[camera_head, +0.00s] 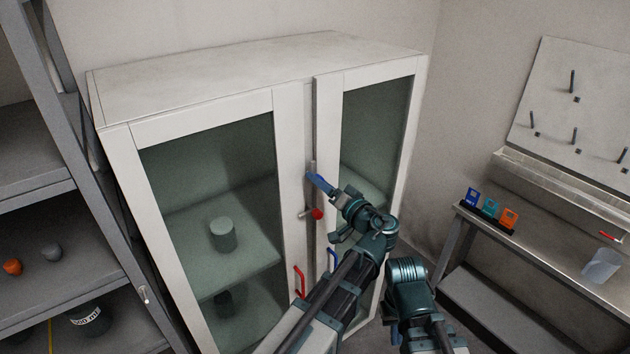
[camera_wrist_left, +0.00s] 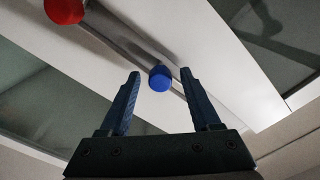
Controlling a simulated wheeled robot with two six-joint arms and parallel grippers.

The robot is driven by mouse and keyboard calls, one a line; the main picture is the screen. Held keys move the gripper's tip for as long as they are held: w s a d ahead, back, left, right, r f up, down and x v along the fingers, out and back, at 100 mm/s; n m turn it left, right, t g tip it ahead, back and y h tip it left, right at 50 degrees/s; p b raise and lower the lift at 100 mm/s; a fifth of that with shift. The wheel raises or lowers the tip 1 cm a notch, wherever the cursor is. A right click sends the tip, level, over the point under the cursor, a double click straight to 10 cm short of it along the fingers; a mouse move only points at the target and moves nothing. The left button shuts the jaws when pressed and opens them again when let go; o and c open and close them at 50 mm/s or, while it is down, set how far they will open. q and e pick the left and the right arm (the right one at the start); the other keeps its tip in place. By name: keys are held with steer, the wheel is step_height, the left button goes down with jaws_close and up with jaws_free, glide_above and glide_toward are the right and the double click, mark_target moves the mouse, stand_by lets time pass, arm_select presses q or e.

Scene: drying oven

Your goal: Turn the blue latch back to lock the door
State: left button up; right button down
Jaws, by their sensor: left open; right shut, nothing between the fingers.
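The blue latch knob (camera_wrist_left: 160,78) shows in the left wrist view on the narrow metal strip between the cabinet doors. It appears between the tips of my left gripper (camera_wrist_left: 161,84), whose two blue fingers are apart. I cannot tell whether either finger touches it. In the head view my left gripper (camera_head: 320,182) is at the door seam, just above a red knob (camera_head: 317,214). The blue knob cannot be made out there. The cabinet doors (camera_head: 294,170) look closed. My right gripper's fingers are not visible.
The red knob (camera_wrist_left: 63,10) is close by in the left wrist view. Grey shelving (camera_head: 90,190) stands at left, and a bench (camera_head: 545,254) with coloured tags (camera_head: 490,208) at right.

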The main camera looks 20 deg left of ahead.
arm_select(q)
jaws_close()
steer(key=shift+m, duration=0.3)
steer(key=shift+s+m, duration=0.1)
steer(key=shift+m, duration=8.4)
steer(key=shift+f+m, duration=0.1)
steer(key=shift+m, duration=0.2)
